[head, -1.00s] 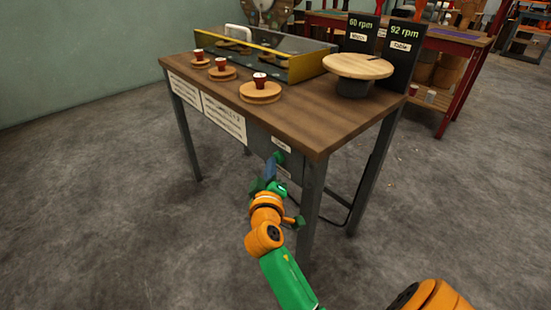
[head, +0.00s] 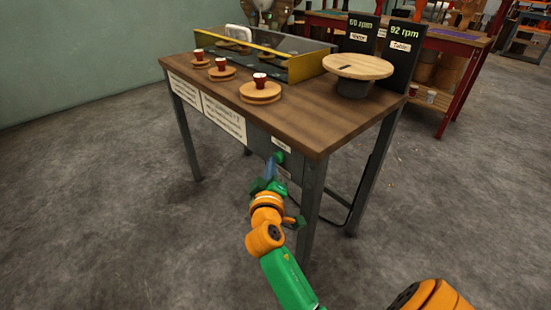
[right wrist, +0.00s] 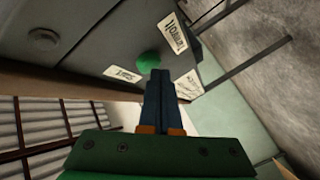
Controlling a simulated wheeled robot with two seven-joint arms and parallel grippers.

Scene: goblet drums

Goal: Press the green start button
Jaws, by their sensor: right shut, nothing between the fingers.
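The green start button (head: 279,157) is on a dark box under the front edge of the wooden table, near its right front leg. In the right wrist view the round green button (right wrist: 149,63) sits between two white labels. My right gripper (head: 272,162) is shut and empty, its blue fingers pointing at the button. In the right wrist view the closed fingertips (right wrist: 160,72) overlap the button's lower edge. I cannot tell whether they touch it. My left gripper is not in view.
The wooden table (head: 290,125) holds small red cups on round wooden discs, a round turntable (head: 358,66) and two dark rpm displays. A grey round knob (right wrist: 43,40) is on the box in the right wrist view. The floor to the left is clear.

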